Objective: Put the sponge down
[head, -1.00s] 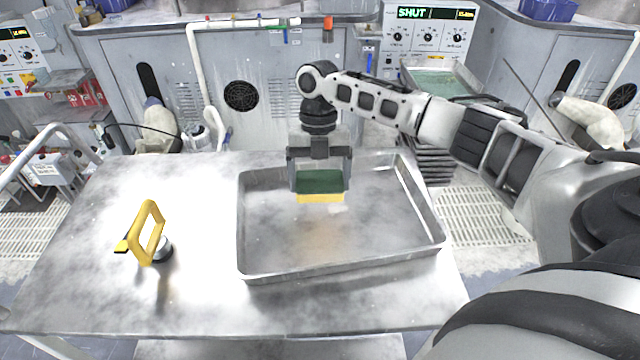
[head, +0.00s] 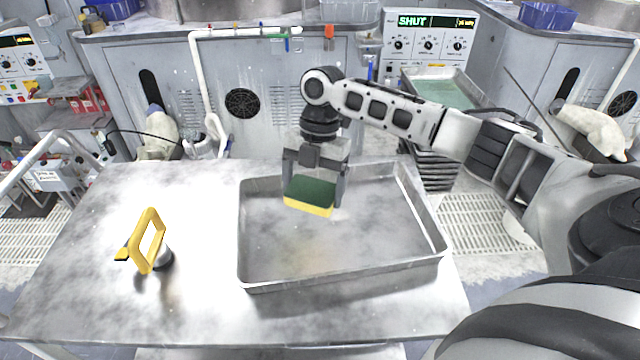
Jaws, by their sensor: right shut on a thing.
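The sponge (head: 309,196) has a green top and a yellow underside. My right gripper (head: 312,182) is shut on it and holds it, tilted, over the back part of the metal tray (head: 345,277). It looks raised above the tray floor, though the exact gap is hard to tell. The tray sits on the right part of the steel table (head: 205,300). My left gripper is not in view.
A yellow-handled tool (head: 150,240) stands on the left part of the table. The table around it is clear. Behind are grey cabinets (head: 260,130) and a control box (head: 428,45) reading "SHUT". Another tray (head: 440,92) holds greenish content at the back right.

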